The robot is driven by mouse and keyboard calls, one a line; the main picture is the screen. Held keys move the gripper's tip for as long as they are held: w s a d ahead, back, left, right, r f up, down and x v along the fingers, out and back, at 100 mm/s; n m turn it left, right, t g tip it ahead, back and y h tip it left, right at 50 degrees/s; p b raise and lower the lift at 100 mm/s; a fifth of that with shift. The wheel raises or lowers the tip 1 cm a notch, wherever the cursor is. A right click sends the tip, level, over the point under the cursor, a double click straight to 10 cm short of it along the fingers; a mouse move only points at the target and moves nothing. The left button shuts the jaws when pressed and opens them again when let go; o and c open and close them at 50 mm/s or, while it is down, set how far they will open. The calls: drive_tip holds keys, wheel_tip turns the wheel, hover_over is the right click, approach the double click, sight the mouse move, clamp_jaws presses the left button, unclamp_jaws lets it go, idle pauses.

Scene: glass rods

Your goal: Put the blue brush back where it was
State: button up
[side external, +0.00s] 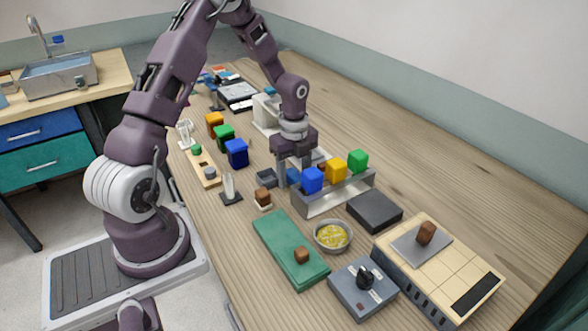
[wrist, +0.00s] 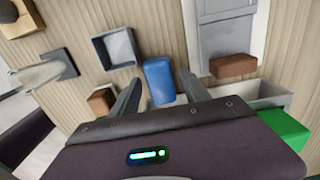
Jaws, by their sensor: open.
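The blue brush appears to be the blue block-like piece (side external: 312,179) at the left end of a grey metal rack (side external: 325,200); no bristles can be made out. A yellow block (side external: 335,170) and a green block (side external: 357,160) stand beside it in the rack. My gripper (side external: 287,180) is low, just behind the blue piece. In the wrist view the blue piece (wrist: 158,80) shows between the spread fingers (wrist: 160,90), with a gap on each side. The gripper is open. The yellow block is not seen in the wrist view.
Close by are a small open grey tray (wrist: 118,48), a brown block (side external: 263,196) on a white base and a white post (side external: 229,187). In front lie a green mat (side external: 282,240), a yellow-filled bowl (side external: 332,236) and a dark slab (side external: 375,211). The right back of the table is clear.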

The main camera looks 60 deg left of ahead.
sight(294, 175)
drive_tip(key=s+d+r+n+y, duration=0.1)
drive_tip(key=d+r+n, duration=0.1)
drive_tip(key=r, duration=0.7)
drive_tip(key=s+d+r+n, duration=0.1)
drive_tip(key=s+d+r, duration=0.15)
drive_tip(key=r, duration=0.75)
drive_tip(key=s+d+r+n+t, duration=0.2)
drive_tip(key=s+d+n, duration=0.4)
drive_tip(key=s, duration=0.3)
drive_tip(key=s+d+r+n+t+h, duration=0.1)
drive_tip(key=s+d+r+n+t, duration=0.2)
drive_tip(key=s+n, duration=0.6)
drive_tip(key=d+r, duration=0.2)
drive_tip(key=d, duration=0.1)
drive_tip(key=shift+d+t, duration=0.3)
drive_tip(key=shift+d, duration=0.05)
drive_tip(key=shift+w, duration=0.1)
